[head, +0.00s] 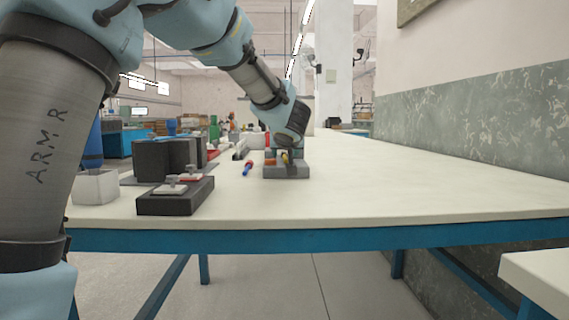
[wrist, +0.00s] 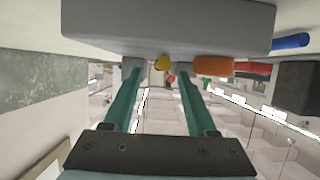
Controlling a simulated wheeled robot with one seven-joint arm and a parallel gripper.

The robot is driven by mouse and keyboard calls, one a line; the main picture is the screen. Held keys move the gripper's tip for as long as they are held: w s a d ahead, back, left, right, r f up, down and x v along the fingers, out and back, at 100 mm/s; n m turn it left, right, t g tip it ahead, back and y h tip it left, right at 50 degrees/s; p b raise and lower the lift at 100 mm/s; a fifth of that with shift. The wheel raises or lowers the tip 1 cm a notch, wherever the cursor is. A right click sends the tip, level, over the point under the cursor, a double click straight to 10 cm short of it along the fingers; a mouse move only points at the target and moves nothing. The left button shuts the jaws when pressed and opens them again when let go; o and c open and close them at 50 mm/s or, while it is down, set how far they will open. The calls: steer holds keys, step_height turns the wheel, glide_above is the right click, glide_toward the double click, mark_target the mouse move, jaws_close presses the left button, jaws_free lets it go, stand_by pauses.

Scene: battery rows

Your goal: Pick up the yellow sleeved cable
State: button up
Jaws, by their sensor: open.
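A small yellow end (wrist: 162,63), which looks like the yellow sleeved cable, shows at the edge of a grey block (wrist: 170,25) in the wrist view. In the head view a bit of yellow (head: 285,158) shows at the grey block (head: 287,172), mostly hidden by my gripper. My gripper (wrist: 158,70) is open, with its two green fingers reaching towards the block and the yellow end between their tips. I cannot tell whether the fingers touch anything. In the head view my gripper (head: 285,150) is low over the block.
An orange-sleeved piece (wrist: 213,66) sits close beside one finger. A red and blue tool (head: 248,168) lies left of the block. The table's right side is clear.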

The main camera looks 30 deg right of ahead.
steer(key=shift+x, duration=1.15)
jaws_close()
